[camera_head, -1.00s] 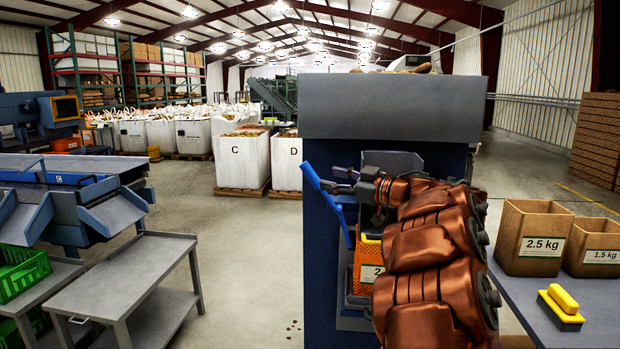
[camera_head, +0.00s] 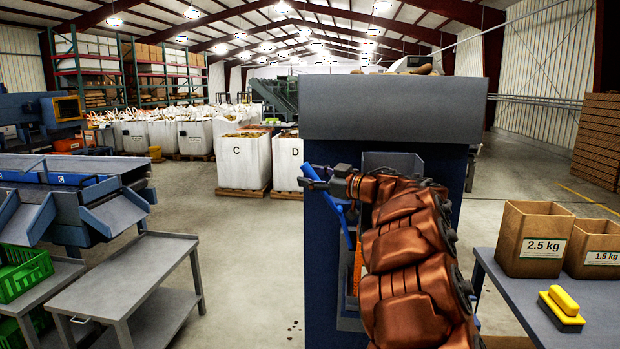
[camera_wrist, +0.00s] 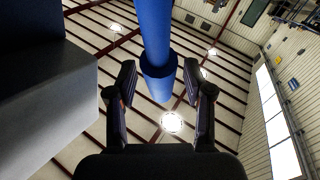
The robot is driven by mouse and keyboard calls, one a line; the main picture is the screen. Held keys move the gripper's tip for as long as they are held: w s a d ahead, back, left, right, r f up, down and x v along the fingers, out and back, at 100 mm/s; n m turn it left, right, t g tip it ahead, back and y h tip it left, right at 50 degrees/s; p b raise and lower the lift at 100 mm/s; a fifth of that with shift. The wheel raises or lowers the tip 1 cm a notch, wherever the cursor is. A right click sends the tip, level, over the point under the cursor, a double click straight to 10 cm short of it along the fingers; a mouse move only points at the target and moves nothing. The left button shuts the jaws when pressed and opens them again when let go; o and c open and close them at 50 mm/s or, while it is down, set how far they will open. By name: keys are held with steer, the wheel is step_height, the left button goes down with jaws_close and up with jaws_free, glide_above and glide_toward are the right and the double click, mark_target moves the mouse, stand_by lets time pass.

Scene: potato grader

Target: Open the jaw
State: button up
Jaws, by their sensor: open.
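My gripper (camera_head: 312,179) is at the upper left of the dark blue machine in the head view, in front of the upper end of a blue lever (camera_head: 347,226). In the wrist view my gripper (camera_wrist: 159,82) is open, with its two dark fingers apart. The round blue bar of the lever (camera_wrist: 155,30) comes down from the top of the picture, and its end shows between the fingers. Gaps show on both sides of it. I cannot tell how deep it sits between them.
The blue machine (camera_head: 325,260) with a grey top (camera_head: 390,108) stands right behind my arm. A bench (camera_head: 548,315) at right holds two cartons (camera_head: 530,240) and a yellow brush (camera_head: 562,303). A grey trolley (camera_head: 125,275) stands at left.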

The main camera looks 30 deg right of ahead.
jaws_close()
stand_by(0.3)
